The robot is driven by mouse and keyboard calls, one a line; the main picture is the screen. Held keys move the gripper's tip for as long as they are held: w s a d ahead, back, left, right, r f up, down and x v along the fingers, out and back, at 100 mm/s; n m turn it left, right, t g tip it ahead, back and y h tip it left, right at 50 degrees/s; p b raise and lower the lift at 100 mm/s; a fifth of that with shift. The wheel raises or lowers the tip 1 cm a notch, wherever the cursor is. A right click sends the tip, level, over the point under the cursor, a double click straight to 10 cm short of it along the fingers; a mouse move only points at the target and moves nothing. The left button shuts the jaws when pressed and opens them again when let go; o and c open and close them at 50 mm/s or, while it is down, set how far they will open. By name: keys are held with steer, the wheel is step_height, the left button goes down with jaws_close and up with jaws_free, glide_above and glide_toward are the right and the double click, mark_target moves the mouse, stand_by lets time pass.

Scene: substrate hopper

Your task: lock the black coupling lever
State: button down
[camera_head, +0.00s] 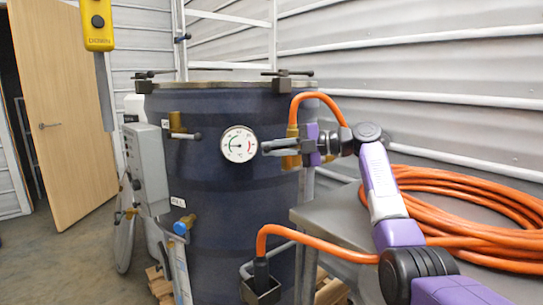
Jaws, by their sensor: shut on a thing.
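My gripper (284,146) reaches in from the right at the front right side of the dark blue drum (225,195). It is at the brass coupling (292,131), where an orange hose (318,97) joins. The gripper is shut on a dark piece at this coupling, which looks like the black coupling lever. The jaws and wrist cover most of the lever, so its exact angle and whether it is locked cannot be told.
A round dial gauge (239,144) sits close left of my gripper. A metal table (330,219) with coiled orange hose (475,205) stands at right. A yellow pendant (97,25) hangs upper left.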

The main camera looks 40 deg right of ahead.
steer(key=shift+s+a+n+g+y, duration=0.1)
steer(key=shift+s+n+g+y, duration=0.15)
steer(key=shift+n+g+y, duration=0.35)
steer(key=c, duration=1.5)
jaws_free()
steer(key=v, duration=0.7)
steer(key=shift+s+d, duration=0.3)
